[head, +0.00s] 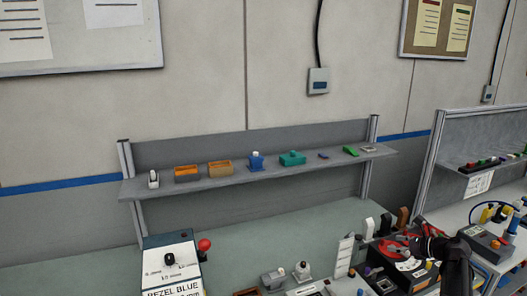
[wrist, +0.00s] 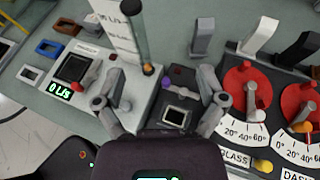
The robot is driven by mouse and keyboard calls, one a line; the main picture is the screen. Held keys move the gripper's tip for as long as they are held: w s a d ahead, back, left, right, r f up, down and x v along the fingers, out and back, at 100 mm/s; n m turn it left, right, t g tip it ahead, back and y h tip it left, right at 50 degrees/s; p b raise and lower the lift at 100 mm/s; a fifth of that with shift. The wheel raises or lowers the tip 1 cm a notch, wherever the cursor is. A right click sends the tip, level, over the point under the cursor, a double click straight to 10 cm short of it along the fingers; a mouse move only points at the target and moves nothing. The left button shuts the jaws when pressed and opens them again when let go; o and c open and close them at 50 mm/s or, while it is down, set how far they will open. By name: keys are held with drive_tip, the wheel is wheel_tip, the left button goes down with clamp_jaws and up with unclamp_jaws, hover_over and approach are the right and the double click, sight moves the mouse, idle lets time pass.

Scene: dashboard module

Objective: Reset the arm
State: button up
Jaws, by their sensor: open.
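My gripper (wrist: 162,88) shows in the wrist view with its two grey fingers spread wide apart and nothing between them. It hangs over the dashboard module, above a small dark unit with a square screen (wrist: 174,117). To its left is a light panel with a green readout (wrist: 60,91). To its right are two red dials (wrist: 246,92) with white scales. In the head view my dark arm (head: 442,262) is at the lower right, over the module's right part. The fingertips cannot be made out there.
A grey shelf (head: 328,165) along the wall bears several small coloured parts, including a teal block (head: 292,158). A labelled box with a red knob (head: 204,245) stands at the front left. The green bench top (head: 75,270) is clear at the far left. A second bench stands right.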

drive_tip(key=s+a+f+n+g+h, duration=0.2)
drive_tip(key=s+a+f+n+g, duration=0.1)
drive_tip(key=a+n, duration=0.4)
drive_tip(key=s+a+f+n+g+h, duration=0.2)
drive_tip(key=s+a+f+n+g, duration=0.1)
drive_tip(key=a, duration=0.7)
drive_tip(key=s+a+f+n+g+h, duration=0.1)
drive_tip(key=s+a+f+n+g, duration=0.2)
drive_tip(key=s+a+n, duration=0.3)
drive_tip(key=shift+s+a+f+n+h, duration=0.15)
drive_tip(key=shift+a+f+n, duration=0.1)
drive_tip(key=shift+a+n, duration=0.4)
drive_tip(key=shift+s+a+f+n+h, duration=0.1)
drive_tip(key=shift+a+f+n, duration=0.2)
drive_tip(key=shift+n, duration=0.6)
drive_tip(key=shift+s+a+f+n+h, duration=0.15)
drive_tip(key=shift+a+f+n, duration=0.1)
drive_tip(key=shift+a+n, duration=0.4)
drive_tip(key=s+a+f+n+g+h, duration=0.1)
drive_tip(key=s+a+n+h, duration=0.2)
drive_tip(key=s+n, duration=0.35)
drive_tip(key=shift+n, duration=0.35)
drive_tip(key=f+b, duration=1)
drive_tip(key=shift+w+d, duration=0.25)
drive_tip(key=shift+w, duration=0.15)
